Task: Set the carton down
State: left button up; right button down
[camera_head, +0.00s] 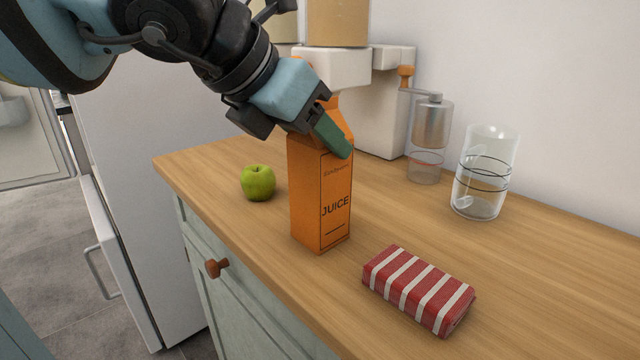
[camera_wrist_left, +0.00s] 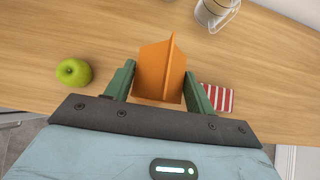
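The orange juice carton (camera_head: 320,195) is upright at the worktop's front part, its base at or very close to the wood; I cannot tell whether it bears its weight there. My left gripper (camera_head: 333,130) comes down from the upper left onto the carton's top. In the left wrist view the carton's gabled top (camera_wrist_left: 160,72) sits between the two green fingers of the left gripper (camera_wrist_left: 160,85), which appear to press on its sides. The wooden worktop (camera_head: 560,270) lies under it. My right gripper is not in view.
A green apple (camera_head: 258,183) lies left of the carton, and a red-and-white striped packet (camera_head: 418,290) lies close to its right. A glass jar (camera_head: 485,172), a grinder (camera_head: 431,140) and a white appliance (camera_head: 375,115) stand behind. The worktop's right side is clear.

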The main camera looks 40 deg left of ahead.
pick_arm(q)
grip_shut()
jog(key=shift+r, duration=0.1)
jog(key=shift+r, duration=0.25)
notch_tip(320, 180, up, 9)
jog(key=shift+f+p, duration=0.1)
jog(key=shift+p, duration=0.9)
jog(key=shift+r, duration=0.35)
jog(key=shift+f, duration=0.1)
